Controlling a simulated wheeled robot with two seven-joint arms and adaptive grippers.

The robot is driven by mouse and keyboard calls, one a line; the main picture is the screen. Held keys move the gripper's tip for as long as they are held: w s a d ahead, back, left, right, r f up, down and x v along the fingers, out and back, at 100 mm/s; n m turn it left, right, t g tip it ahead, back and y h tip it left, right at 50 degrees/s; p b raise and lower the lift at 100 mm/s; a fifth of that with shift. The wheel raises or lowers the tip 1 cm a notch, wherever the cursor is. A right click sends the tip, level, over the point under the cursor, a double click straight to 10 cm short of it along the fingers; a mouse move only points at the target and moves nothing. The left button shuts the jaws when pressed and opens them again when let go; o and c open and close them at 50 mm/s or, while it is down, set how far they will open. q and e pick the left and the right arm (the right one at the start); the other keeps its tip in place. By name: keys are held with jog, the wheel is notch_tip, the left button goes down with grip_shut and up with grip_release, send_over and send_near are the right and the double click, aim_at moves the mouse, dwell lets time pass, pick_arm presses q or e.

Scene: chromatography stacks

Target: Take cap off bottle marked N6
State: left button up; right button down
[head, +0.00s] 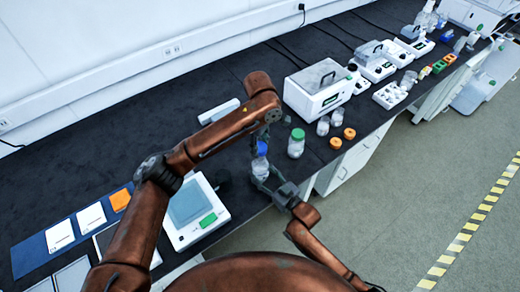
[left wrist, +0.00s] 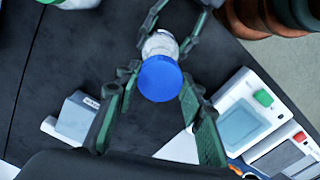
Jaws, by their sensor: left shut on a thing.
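The blue cap (head: 262,147) shows directly above a clear bottle (head: 260,167) near the bench's front edge; its marking is not readable. My left gripper (head: 264,139) comes down from above and is shut on the blue cap. In the left wrist view the cap (left wrist: 160,79) sits between its green-padded fingers, with part of the bottle (left wrist: 160,43) behind it. My right gripper (head: 263,178) comes from the front, its fingers around the bottle's body and shut on it. Whether the cap still touches the bottle's neck cannot be told.
A green-capped bottle (head: 296,143) stands close to the right. Orange caps (head: 349,133) and small clear bottles lie beyond it. A white scale (head: 193,207) is to the left, and a white box instrument (head: 318,88) stands behind right. Dark bench top (head: 110,140) is free at the back left.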

jog(key=c, duration=0.9)
grip_release()
jog(key=shift+o, duration=0.2)
jog(key=shift+s, duration=0.1)
